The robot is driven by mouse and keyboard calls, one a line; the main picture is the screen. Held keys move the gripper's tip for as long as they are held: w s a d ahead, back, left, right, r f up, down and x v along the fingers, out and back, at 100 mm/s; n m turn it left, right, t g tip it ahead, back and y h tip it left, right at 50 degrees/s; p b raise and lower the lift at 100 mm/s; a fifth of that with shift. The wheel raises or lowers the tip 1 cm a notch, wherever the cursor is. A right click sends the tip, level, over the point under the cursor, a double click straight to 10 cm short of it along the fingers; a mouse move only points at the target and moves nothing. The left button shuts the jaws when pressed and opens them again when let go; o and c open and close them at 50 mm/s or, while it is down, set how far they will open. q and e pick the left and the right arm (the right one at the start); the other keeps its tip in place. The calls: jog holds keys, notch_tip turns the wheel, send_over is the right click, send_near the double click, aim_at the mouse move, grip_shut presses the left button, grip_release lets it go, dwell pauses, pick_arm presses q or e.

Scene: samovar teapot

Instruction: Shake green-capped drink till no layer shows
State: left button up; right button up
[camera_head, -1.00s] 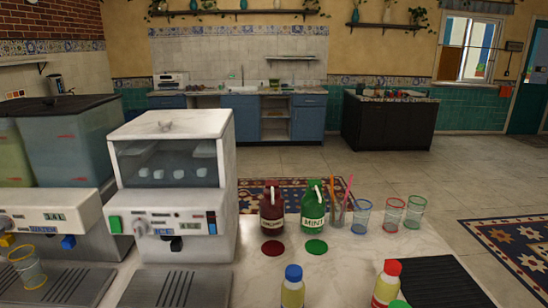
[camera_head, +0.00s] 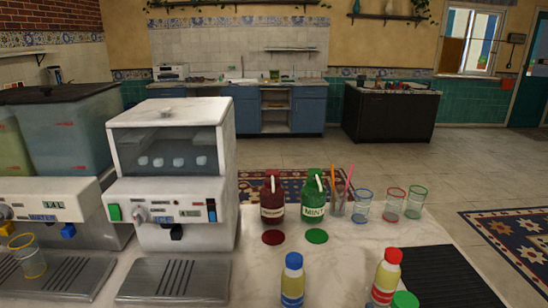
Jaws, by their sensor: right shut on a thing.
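The green-capped drink shows only as its green cap (camera_head: 404,300) at the bottom edge, right of centre. Its body is cut off, so I cannot see whether its liquid has layers. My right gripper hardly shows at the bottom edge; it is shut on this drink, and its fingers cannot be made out. A red-capped bottle (camera_head: 388,275) with yellow contents stands just behind and left of the green cap. A blue-capped bottle (camera_head: 292,279) with yellow contents stands upright further left. My left gripper is not in view.
A red bottle (camera_head: 272,197) and a green MINT bottle (camera_head: 314,200) stand behind on the counter (camera_head: 345,255). Glasses (camera_head: 393,204) stand to their right. A black mat (camera_head: 445,275) lies at right and an ice machine (camera_head: 170,175) stands at left.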

aim_at(399, 301)
notch_tip(399, 301, up, 3)
jog(key=p, duration=0.3)
jog(key=shift+r, duration=0.85)
notch_tip(399, 301, down, 5)
jog(key=b, duration=0.3)
jog(key=shift+r, duration=0.1)
notch_tip(399, 301, up, 5)
jog(key=p, duration=0.3)
notch_tip(399, 301, down, 5)
jog(key=b, duration=0.3)
notch_tip(399, 301, up, 5)
jog(key=p, duration=0.3)
notch_tip(399, 301, down, 5)
jog(key=b, duration=0.3)
notch_tip(399, 301, up, 4)
jog(key=p, duration=0.3)
jog(key=shift+f+p, duration=0.25)
jog(key=shift+p, duration=0.1)
jog(key=shift+r, duration=0.65)
